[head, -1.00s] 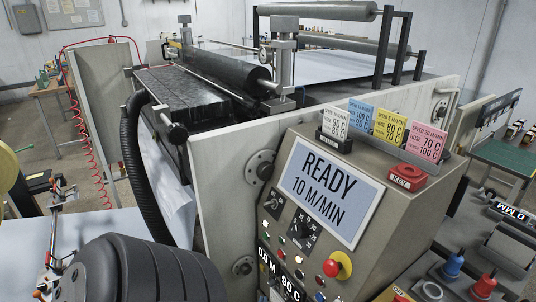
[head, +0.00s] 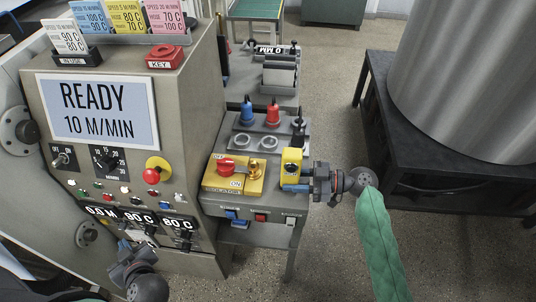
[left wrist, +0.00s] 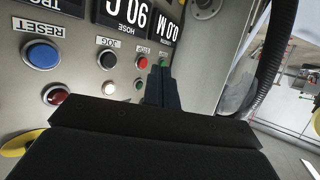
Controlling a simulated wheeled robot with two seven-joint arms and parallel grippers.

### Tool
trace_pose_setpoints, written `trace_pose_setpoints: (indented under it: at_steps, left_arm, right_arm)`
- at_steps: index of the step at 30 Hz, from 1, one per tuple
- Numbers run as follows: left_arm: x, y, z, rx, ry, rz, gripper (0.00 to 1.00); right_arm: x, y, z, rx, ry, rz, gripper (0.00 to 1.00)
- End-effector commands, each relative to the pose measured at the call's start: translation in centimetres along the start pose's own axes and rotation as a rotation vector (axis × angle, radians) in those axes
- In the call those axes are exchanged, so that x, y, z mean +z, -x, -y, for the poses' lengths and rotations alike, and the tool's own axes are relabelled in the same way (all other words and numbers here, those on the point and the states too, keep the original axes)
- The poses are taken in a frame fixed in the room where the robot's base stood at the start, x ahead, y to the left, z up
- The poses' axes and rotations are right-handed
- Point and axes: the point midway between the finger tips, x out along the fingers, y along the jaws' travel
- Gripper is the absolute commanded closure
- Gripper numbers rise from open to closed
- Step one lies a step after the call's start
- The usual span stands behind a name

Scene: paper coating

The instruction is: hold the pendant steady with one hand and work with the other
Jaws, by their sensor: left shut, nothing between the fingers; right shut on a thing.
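The pendant, a small yellow box with a black round dial (head: 291,160), is upright at the right edge of the grey side stand in the head view. My right gripper (head: 300,186) is shut on it from the right, and the fingers hide part of its lower end. My left gripper (head: 124,246) is low in front of the machine's control panel. In the left wrist view its closed fingertips (left wrist: 160,72) are empty and point at the panel, close to a red button (left wrist: 142,62) and a green button (left wrist: 138,84). I cannot tell if they touch the panel.
The READY display (head: 97,110) is on the panel, with a red stop knob (head: 152,175) to its lower right. A yellow selector plate (head: 215,187) with a red knob lies left of the pendant. Blue and red handled tools stand behind. A large metal drum (head: 465,80) is at right.

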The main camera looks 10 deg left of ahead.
Motion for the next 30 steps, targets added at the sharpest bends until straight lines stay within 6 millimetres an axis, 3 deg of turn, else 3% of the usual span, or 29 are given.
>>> trace_pose_setpoints:
  at_steps: [7, 14, 21, 30]
  left_arm:
    - [-0.5, 1.3, -7.6, 0.255, -0.048, -0.082, 1.0]
    - [-1.2, 5.0, -16.1, 0.558, -0.097, -0.207, 1.0]
    - [-1.9, 11.1, -23.4, 0.864, -0.124, -0.368, 1.0]
    - [-2.5, 21.1, -29.7, 1.229, -0.119, -0.614, 1.0]
  right_arm:
    - [0.0, 0.0, 0.0, 0.0, 0.0, 0.0, 0.77]
    - [0.0, 0.0, 0.0, 0.0, 0.0, 0.0, 0.77]
    - [0.0, 0.0, 0.0, 0.0, 0.0, 0.0, 0.77]
    - [0.0, 0.0, 0.0, 0.0, 0.0, 0.0, 0.77]
